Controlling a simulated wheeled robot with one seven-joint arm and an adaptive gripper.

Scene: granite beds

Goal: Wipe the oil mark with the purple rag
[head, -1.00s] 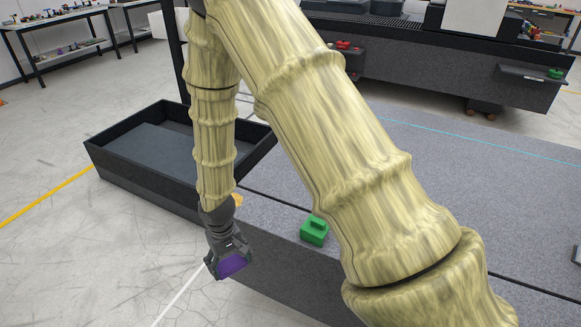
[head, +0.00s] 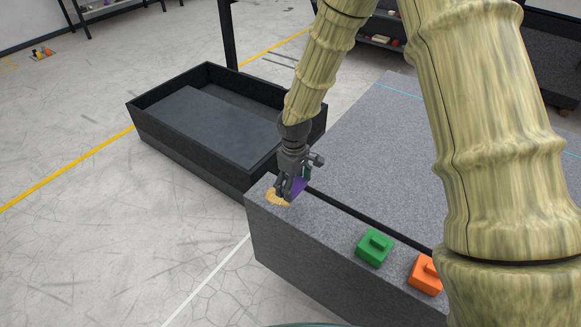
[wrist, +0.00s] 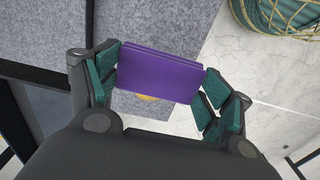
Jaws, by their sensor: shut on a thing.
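My gripper (head: 290,189) is shut on the purple rag (head: 298,186), low over the left end of the granite bed. In the wrist view the rag (wrist: 158,74) spans between the two teal-padded fingers. The oil mark (head: 276,196) is a yellow-tan patch on the bed's top near its left corner, just beside and partly behind the fingers. In the wrist view a small yellow bit of the mark (wrist: 147,98) shows below the rag, the rest hidden by it. I cannot tell whether the rag touches the stone.
The granite bed (head: 350,150) has a dark slot along it. A green block (head: 375,248) and an orange block (head: 427,275) sit on its near strip. A black open tray (head: 165,135) stands to the left, close to the bed's corner.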

